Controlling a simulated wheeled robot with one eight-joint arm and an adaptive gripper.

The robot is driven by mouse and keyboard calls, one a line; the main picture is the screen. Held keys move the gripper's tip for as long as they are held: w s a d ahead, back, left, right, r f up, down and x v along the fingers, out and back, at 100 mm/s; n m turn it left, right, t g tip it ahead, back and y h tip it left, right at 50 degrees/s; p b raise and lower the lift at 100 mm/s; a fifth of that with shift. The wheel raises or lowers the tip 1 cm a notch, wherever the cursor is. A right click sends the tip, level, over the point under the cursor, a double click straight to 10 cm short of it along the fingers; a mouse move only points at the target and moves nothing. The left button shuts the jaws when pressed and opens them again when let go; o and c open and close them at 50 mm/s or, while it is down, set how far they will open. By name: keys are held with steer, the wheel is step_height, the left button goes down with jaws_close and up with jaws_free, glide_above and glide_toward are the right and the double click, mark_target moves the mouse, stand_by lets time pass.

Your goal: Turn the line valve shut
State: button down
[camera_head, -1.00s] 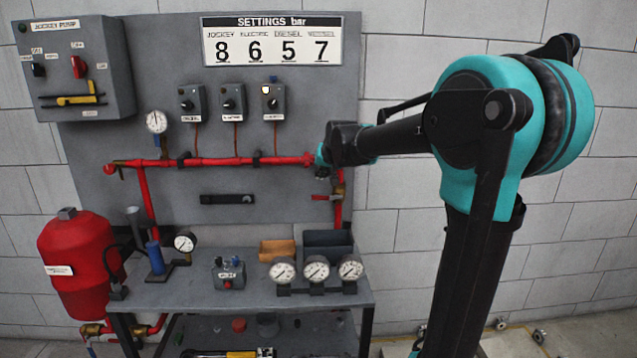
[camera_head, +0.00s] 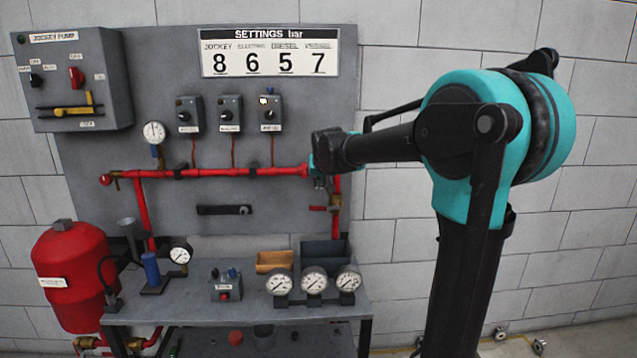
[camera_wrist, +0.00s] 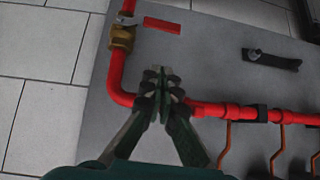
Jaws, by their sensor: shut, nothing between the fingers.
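The line valve (camera_head: 335,202) is a brass body on the vertical red pipe at the right of the grey panel, below the pipe's corner. It also shows at the upper left of the wrist view (camera_wrist: 122,38). A flat red handle (camera_wrist: 162,25) lies beside it, crosswise to the pipe; in the head view it sticks out to the left of the valve (camera_head: 318,208). My gripper (camera_wrist: 162,76) is shut and empty, in front of the panel near the pipe's corner, apart from the handle. In the head view my wrist hides most of the fingers.
The horizontal red pipe (camera_head: 215,172) runs left from the corner. A black bar handle (camera_head: 224,210) sits on the panel left of the valve. Below are a dark bin (camera_head: 326,254), an orange tray (camera_head: 274,262) and several gauges on the bench. Bare wall is at the right.

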glide_above(323, 208)
steer(key=s+a, duration=0.1)
steer(key=a, duration=0.1)
step_height(323, 208, down, 4)
steer(key=f, duration=0.1)
steer(key=shift+s+a+f, duration=0.1)
steer(key=shift+s+f, duration=0.1)
steer(key=shift+f, duration=1.25)
steer(key=shift+f, duration=0.1)
steer(key=shift+a+f, duration=0.15)
steer(key=shift+f, duration=0.45)
